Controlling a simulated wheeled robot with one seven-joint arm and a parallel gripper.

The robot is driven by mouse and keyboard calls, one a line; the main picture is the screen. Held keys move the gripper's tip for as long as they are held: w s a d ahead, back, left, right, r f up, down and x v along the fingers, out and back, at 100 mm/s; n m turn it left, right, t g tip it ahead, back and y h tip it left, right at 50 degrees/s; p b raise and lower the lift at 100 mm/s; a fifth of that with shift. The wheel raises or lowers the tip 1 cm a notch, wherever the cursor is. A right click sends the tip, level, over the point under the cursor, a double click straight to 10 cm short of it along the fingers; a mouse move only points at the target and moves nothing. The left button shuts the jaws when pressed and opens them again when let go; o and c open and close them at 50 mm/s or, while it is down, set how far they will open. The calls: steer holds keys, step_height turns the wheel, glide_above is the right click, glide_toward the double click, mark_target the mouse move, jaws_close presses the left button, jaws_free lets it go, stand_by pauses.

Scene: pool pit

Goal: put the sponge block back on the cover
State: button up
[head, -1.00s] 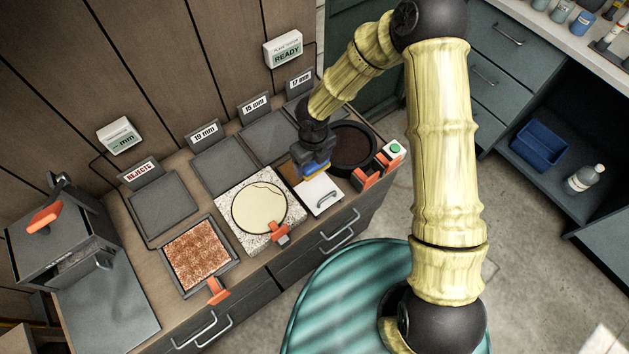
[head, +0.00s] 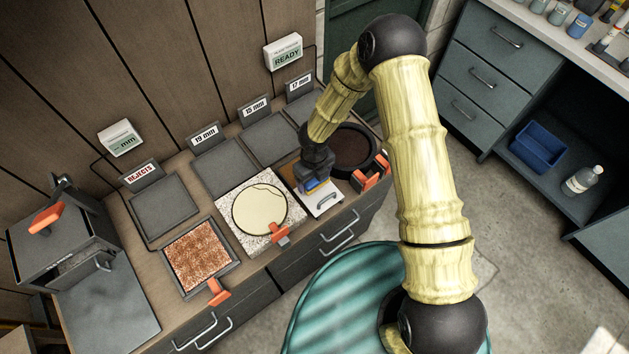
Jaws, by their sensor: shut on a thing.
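My gripper (head: 314,184) is shut on a small blue and yellow sponge block (head: 317,187), which shows only in part below the dark jaws. The white cover (head: 324,209), a flat plate with a grey handle, lies on the bench. The block is over or at the left and back part of the cover. My gripper hides much of that contact area, and I cannot tell whether the block touches the cover.
A speckled slab (head: 247,236) with a cream disc lies to the left.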

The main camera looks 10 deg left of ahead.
mark_target(314, 183)
steer(key=shift+f, duration=1.3)
steer(key=shift+f, duration=0.2)
steer(key=o, duration=1)
steer(key=shift+c, duration=0.2)
steer(key=shift+r, duration=0.1)
step_height(314, 183, up, 12)
steer(key=shift+r, duration=0.15)
